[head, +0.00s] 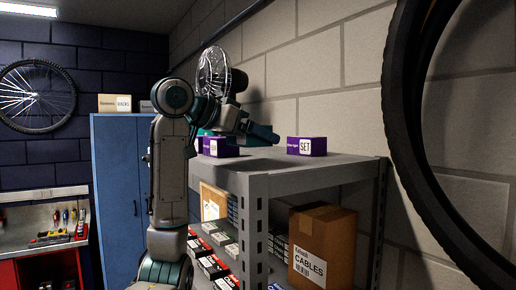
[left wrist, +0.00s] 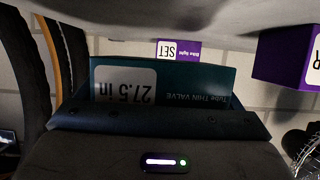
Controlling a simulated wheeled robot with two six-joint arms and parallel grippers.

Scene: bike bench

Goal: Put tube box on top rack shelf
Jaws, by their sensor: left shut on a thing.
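The tube box (left wrist: 190,84) is dark teal with a white "27.5 in" label and shows upside down in the left wrist view. My left gripper (left wrist: 158,118) is shut on it. In the head view my left gripper (head: 262,133) is over the top shelf of the grey rack (head: 290,164), near its left part. The tube box is mostly hidden there behind my gripper and arm. I cannot tell whether the box touches the shelf. My right gripper is in neither view.
Purple bike light boxes stand on the top shelf, one (head: 306,146) right of my gripper and one (head: 219,148) left. A shiny round object (head: 213,70) is behind my wrist. A cables carton (head: 322,245) sits lower. A tire (head: 420,130) hangs at right.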

